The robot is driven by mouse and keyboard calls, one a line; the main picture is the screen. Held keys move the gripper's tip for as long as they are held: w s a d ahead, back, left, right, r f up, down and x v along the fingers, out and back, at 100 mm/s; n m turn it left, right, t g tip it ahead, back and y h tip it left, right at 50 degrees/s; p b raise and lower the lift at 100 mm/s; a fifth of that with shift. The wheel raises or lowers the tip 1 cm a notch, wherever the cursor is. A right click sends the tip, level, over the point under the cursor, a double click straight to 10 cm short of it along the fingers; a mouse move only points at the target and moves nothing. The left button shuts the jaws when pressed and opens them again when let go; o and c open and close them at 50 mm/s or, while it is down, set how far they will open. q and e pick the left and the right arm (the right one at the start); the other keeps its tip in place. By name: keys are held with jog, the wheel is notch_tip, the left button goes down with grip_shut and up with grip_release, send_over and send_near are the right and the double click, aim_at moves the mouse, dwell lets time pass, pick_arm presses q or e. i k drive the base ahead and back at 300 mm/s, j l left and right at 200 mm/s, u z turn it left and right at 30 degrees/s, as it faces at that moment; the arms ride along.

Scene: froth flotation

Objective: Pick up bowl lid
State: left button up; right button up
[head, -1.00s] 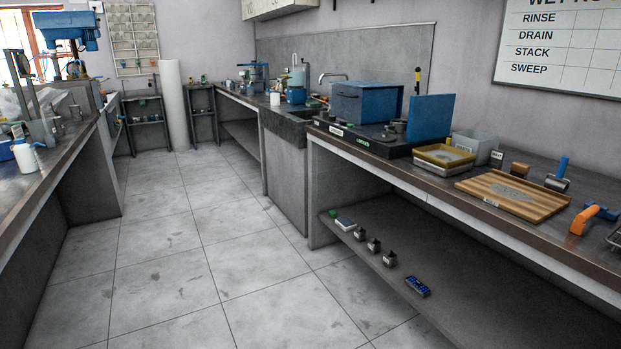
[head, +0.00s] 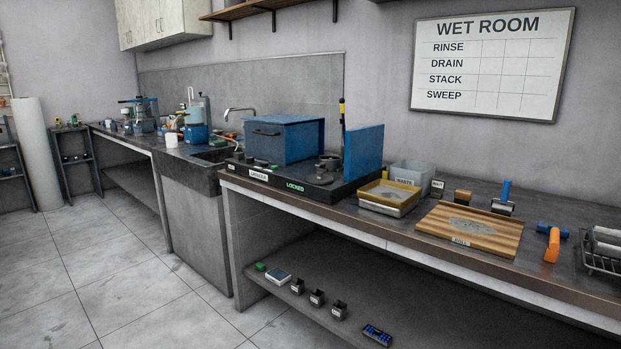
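I cannot clearly make out a bowl lid. On the right bench a black base (head: 293,187) with a "LOCKED" label carries a blue box with a handle (head: 285,138) and an upright blue panel (head: 363,152). Between them sits a small dark round piece (head: 318,178); I cannot tell whether it is a lid. At the far left end of the bench, small machines (head: 140,112) and a blue vessel (head: 196,133) stand beyond the sink, too small to show a separate lid. Neither of my grippers is in view.
The bench (head: 390,233) also holds a yellow-rimmed tray (head: 388,207), a grey waste bin (head: 412,172), a wooden board (head: 470,243) and an orange-handled tool (head: 552,245). Small items lie on the lower shelf (head: 300,260). The tiled floor (head: 130,285) at left is clear.

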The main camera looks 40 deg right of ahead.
aim_at(320, 177)
jog(key=i+j+z, duration=0.1)
jog(key=z, duration=0.3)
jog(key=j+z, duration=0.55)
jog(key=z, duration=0.2)
jog(key=j+z, duration=0.35)
jog(key=i+l, duration=0.05)
jog(key=l, duration=0.05)
